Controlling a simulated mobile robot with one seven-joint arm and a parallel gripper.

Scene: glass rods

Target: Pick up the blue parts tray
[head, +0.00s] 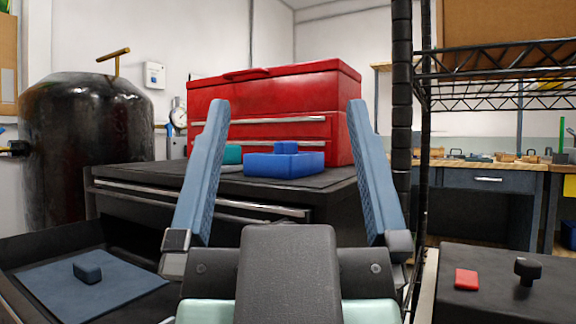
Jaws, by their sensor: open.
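The blue parts tray (284,166) is a shallow blue box with a small raised blue part on top. It sits on the black cabinet top (325,187) in front of a red toolbox. My gripper (288,106) is open and empty, with its two blue-grey fingers spread wide and pointing up and away in the head view. The tray appears between the fingers, farther off. No contact between the fingers and the tray shows.
The red toolbox (275,95) stands right behind the tray. A teal item (232,154) lies to its left. A black shelf post (402,120) stands at right. An open drawer with a blue mat (110,288) is at lower left.

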